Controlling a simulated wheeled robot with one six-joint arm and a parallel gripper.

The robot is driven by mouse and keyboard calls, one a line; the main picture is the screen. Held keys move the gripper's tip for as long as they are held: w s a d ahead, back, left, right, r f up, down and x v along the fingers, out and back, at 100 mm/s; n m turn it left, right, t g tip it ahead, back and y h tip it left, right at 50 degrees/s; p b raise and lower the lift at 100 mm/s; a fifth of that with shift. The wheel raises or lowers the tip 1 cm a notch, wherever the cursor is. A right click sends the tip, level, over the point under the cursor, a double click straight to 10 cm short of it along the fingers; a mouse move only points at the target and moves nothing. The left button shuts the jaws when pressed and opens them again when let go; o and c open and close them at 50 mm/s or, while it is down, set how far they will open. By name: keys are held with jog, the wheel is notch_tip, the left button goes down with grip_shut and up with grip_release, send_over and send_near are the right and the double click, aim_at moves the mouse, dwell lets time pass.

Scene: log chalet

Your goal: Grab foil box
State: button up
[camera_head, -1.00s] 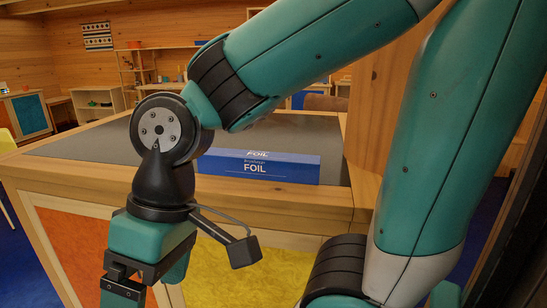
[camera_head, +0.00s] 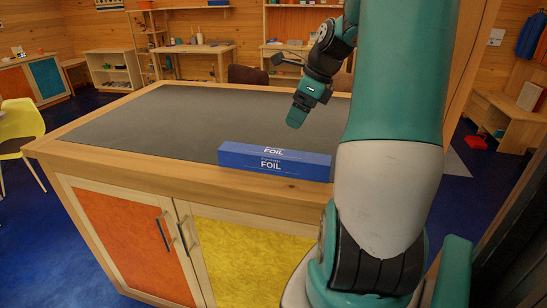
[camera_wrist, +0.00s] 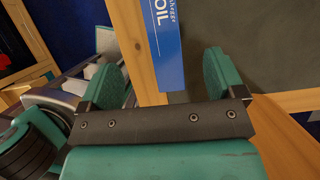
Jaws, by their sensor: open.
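My gripper (camera_head: 298,117) hangs over the counter, pointing down, above and seemingly beyond the box in the head view. In the wrist view my gripper (camera_wrist: 163,72) is open, with its two teal fingers apart.
The counter has an orange door (camera_head: 128,240) and a yellow door (camera_head: 240,262) below. Its top is otherwise clear. A yellow chair (camera_head: 22,130) stands at the left. A brown chair back (camera_head: 250,75) shows behind the counter. My upper arm hides its right side.

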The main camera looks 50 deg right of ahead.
aim_at(276, 152)
jog(key=p+x, duration=0.1)
jog(key=x, duration=0.9)
jog(key=shift+a+f, duration=0.1)
jog(key=p+x, duration=0.1)
jog(key=x, duration=0.4)
jog(key=shift+w+a+p, duration=0.1)
jog(key=shift+w+p, duration=0.2)
jog(key=shift+p, duration=0.1)
jog(key=shift+c, duration=0.2)
jog(key=c, duration=1.1)
